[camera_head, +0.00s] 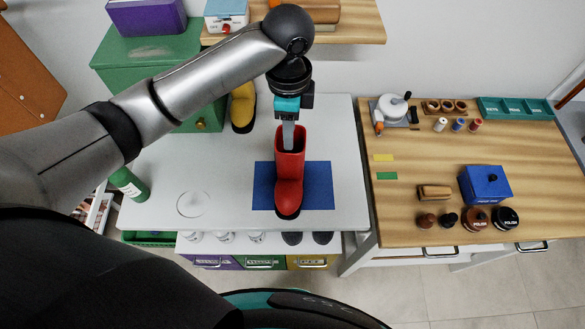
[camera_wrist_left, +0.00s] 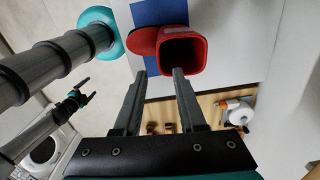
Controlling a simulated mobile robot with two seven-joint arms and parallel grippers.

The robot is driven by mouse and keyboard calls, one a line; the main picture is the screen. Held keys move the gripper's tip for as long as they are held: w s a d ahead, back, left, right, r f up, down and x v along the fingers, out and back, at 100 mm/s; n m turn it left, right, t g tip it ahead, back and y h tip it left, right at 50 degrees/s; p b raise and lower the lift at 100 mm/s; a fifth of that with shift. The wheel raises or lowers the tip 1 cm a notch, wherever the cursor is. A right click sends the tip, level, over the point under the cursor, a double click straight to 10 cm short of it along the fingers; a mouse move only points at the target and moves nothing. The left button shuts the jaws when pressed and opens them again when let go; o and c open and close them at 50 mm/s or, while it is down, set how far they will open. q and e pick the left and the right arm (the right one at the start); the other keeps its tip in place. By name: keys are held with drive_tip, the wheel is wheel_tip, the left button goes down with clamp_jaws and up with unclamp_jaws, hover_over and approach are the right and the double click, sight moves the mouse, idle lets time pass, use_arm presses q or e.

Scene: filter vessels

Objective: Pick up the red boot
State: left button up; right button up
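The red boot (camera_head: 290,175) stands upright on a blue mat (camera_head: 319,186) on the white table, toe toward the front edge. It also shows in the left wrist view (camera_wrist_left: 158,41), with its open top facing the camera. My left gripper (camera_head: 288,138) is above the boot, its fingers pointing down at the shaft's top. In the left wrist view my left gripper (camera_wrist_left: 160,74) has its fingers apart with nothing between them. The fingertips are close to the boot's rim; I cannot tell whether they touch. My right gripper (camera_wrist_left: 76,97) appears small in that view; its finger state is unclear.
A yellow boot (camera_head: 243,108) stands behind left, beside a green cabinet (camera_head: 150,75). A green bottle (camera_head: 130,185) stands at the table's left edge. The wooden table (camera_head: 400,215) at right holds a blue box (camera_head: 485,184), brush, jars and spools. A shelf (camera_head: 350,25) hangs behind.

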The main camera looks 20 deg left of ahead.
use_arm(q)
wheel_tip(320, 180, down, 4)
approach(289, 178)
wheel_tip(289, 178, down, 4)
drive_tip(key=shift+f, duration=0.1)
drive_tip(key=shift+w, duration=0.1)
clamp_jaws()
use_arm(e)
drive_tip(key=shift+s+f, duration=0.25)
drive_tip(key=shift+s, duration=0.35)
idle(0.9)
